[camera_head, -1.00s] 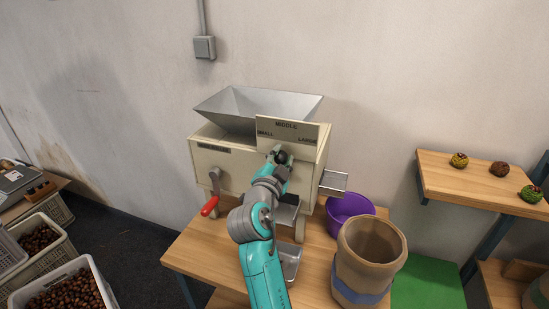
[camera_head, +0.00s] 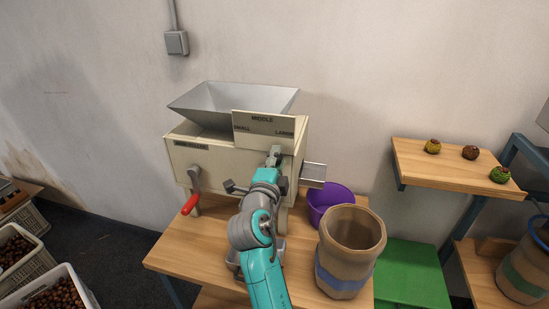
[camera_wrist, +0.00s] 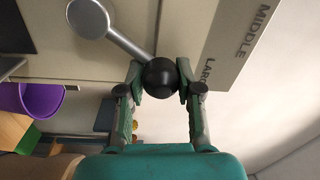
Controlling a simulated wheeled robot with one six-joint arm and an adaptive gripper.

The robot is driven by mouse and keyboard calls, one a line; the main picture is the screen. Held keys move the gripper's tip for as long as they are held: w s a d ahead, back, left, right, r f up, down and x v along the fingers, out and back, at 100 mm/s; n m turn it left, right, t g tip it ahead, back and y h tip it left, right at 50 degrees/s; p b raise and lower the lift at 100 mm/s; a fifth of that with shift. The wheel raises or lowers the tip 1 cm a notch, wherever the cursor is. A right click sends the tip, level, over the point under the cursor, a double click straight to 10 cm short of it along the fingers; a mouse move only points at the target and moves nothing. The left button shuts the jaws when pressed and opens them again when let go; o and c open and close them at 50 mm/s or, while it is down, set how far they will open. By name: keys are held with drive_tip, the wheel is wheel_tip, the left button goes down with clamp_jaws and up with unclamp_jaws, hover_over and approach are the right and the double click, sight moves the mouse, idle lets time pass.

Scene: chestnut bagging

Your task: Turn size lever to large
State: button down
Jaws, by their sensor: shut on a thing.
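The size lever (camera_wrist: 125,42) is a silver rod with a round hub at upper left in the wrist view and a black ball knob (camera_wrist: 160,78). My gripper (camera_wrist: 160,80) is shut on the knob, one finger on each side. The knob is close to the word LARGE on the label plate (camera_wrist: 232,40), which is partly cut off by the view. In the head view my gripper (camera_head: 274,157) is at the machine front, below the right part of the label plate (camera_head: 263,127). My arm and gripper hide the lever there.
The cream machine (camera_head: 205,160) has a hopper (camera_head: 232,102) on top and a red-handled crank (camera_head: 190,205) at left. A purple bowl (camera_head: 318,215) and a tan sack (camera_head: 350,262) stand right of it on the wooden table (camera_head: 195,255). A shelf (camera_head: 440,172) is at right.

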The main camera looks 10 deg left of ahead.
drive_tip(key=shift+a+f, duration=0.1)
drive_tip(key=shift+a, duration=0.05)
drive_tip(key=c, duration=0.8)
unclamp_jaws()
drive_tip(key=shift+o, duration=0.2)
drive_tip(key=s, duration=1.2)
drive_tip(key=shift+d+f, duration=0.2)
drive_tip(key=shift+f, duration=0.15)
